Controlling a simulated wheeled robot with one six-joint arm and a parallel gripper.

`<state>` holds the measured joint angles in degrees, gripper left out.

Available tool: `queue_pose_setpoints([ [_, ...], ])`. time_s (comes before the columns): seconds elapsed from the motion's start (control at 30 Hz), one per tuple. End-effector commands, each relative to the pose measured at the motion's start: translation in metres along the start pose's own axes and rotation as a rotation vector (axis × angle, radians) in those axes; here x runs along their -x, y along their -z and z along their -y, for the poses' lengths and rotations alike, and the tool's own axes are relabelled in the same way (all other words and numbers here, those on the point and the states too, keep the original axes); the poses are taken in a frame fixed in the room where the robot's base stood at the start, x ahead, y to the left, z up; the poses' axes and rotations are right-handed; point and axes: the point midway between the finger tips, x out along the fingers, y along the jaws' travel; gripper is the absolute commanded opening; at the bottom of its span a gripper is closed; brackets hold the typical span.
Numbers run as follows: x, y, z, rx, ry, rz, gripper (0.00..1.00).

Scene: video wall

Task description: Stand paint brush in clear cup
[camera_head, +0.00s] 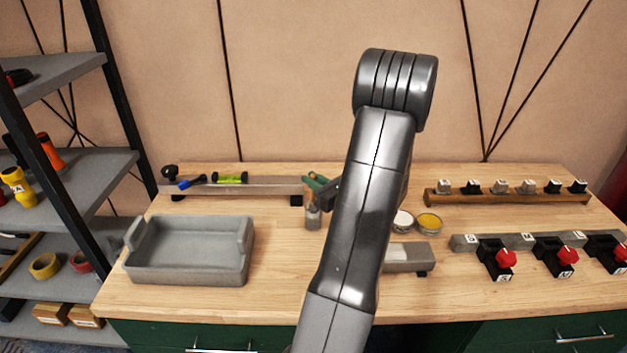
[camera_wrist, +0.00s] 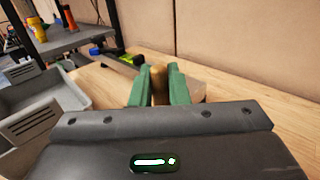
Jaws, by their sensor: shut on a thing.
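My gripper (camera_head: 317,184) is over the back middle of the workbench, partly hidden by my arm in the head view. In the wrist view its green fingers (camera_wrist: 159,84) are closed on a brown, rounded piece, which looks like the paint brush (camera_wrist: 159,74). The rest of the brush is hidden there. A small, clear-looking cup (camera_head: 313,218) stands on the bench just below my gripper in the head view. I cannot tell whether the brush's lower end is inside the cup or in front of it.
A grey open bin (camera_head: 190,279) stands at the bench's left. A grey rail (camera_head: 262,187) behind holds a level (camera_head: 230,178) and a blue-handled tool (camera_head: 190,183). A white pot (camera_head: 403,220) and a yellow pot (camera_head: 429,222) sit right of my arm.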

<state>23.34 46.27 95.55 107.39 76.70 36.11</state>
Motion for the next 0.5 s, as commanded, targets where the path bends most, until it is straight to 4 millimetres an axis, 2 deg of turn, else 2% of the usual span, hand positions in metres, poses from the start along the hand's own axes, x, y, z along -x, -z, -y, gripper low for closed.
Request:
queue_pose_setpoints([
  [0.03,0.0000,-0.0002,0.0000,0.000,0.000,0.000,0.00],
  [0.07,0.0000,-0.0002,0.0000,0.000,0.000,0.000,0.19],
  [0.17,0.0000,-0.0002,0.0000,0.000,0.000,0.000,0.38],
  [0.5,0.0021,0.0000,0.0003,0.000,0.001,0.000,0.40],
])
